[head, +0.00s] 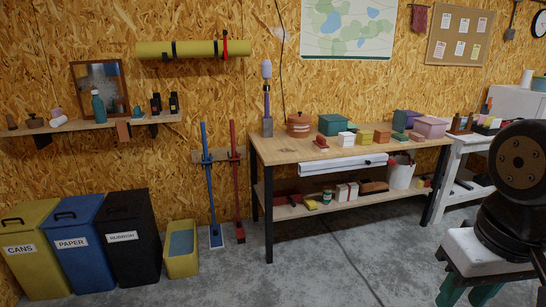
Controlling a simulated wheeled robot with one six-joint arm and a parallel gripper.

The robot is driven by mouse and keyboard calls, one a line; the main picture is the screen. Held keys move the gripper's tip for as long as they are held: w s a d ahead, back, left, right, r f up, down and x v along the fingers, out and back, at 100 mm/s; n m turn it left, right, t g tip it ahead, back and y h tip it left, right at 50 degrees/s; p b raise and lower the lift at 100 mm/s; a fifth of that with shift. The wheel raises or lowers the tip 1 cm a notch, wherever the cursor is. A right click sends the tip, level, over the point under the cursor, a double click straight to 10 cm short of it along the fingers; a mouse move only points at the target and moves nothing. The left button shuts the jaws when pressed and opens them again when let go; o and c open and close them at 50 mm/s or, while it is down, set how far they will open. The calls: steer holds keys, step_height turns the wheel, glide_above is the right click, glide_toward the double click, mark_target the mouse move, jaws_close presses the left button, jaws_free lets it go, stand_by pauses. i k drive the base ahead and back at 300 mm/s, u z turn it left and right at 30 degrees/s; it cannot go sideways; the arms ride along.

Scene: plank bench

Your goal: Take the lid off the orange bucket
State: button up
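A round orange-brown lidded container (299,126) stands upright towards the back left of the wooden workbench (275,147). It is the only thing in view that fits the orange bucket. Its lid (299,117) sits on top, with a small knob in the middle. The container is small in the picture, so fine detail of the rim is unclear. Part of my arm shows at the right edge, in front of the white side table. My gripper is outside the picture.
A small red item (321,142) lies in front. Several boxes fill the bench's right side. Bins (76,245) stand left; the floor (320,265) before the bench is open.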

mark_target(299, 117)
steer(key=i, duration=1.55)
steer(key=z, duration=0.7)
steer(key=i, duration=2.1)
steer(key=u, duration=1.2)
steer(key=i, duration=0.25)
steer(key=u, duration=0.35)
